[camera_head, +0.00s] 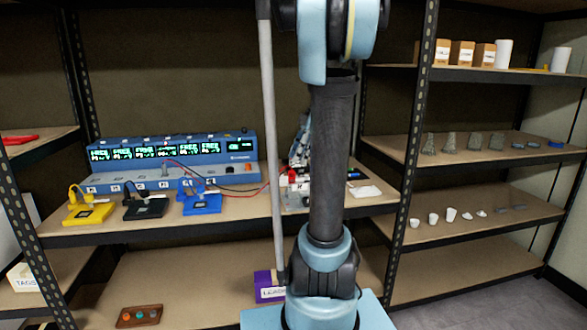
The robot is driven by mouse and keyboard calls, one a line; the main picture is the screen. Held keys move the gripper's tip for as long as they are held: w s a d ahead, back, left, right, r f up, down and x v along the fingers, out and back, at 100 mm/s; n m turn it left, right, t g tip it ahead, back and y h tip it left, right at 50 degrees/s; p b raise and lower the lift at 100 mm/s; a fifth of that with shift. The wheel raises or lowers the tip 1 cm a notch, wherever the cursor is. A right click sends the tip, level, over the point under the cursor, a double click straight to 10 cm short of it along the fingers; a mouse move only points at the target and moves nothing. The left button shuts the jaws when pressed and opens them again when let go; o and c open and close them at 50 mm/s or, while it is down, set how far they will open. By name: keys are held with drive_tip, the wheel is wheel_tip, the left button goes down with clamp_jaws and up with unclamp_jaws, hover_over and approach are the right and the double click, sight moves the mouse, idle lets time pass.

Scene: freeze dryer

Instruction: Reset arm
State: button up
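My arm stands upright in the middle of the head view, with light blue joints and a dark grey link. Its upper part runs out of the top of the picture. My gripper is not visible, so I cannot see whether it holds anything. The arm hides part of the shelf behind it.
A blue device with lit displays (175,150) stands on the middle shelf (120,230), with yellow (88,213), black (145,207) and blue (202,203) units before it. A purple box (265,288) is below. Right shelves (480,265) hold small items. Grey floor shows at lower right.

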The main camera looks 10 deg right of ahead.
drive_tip(key=v, duration=0.4)
drive_tip(key=s+a+f+m+h, duration=0.2)
drive_tip(key=s+a+f+m, duration=0.3)
drive_tip(key=s+f+m, duration=0.5)
drive_tip(key=s+f+m+t+h, duration=0.2)
drive_tip(key=s+f+m, duration=0.5)
drive_tip(key=s+f, duration=0.5)
drive_tip(key=shift+s+a+f+m, duration=0.35)
drive_tip(key=shift+s+m, duration=0.05)
drive_tip(key=shift+s, duration=0.25)
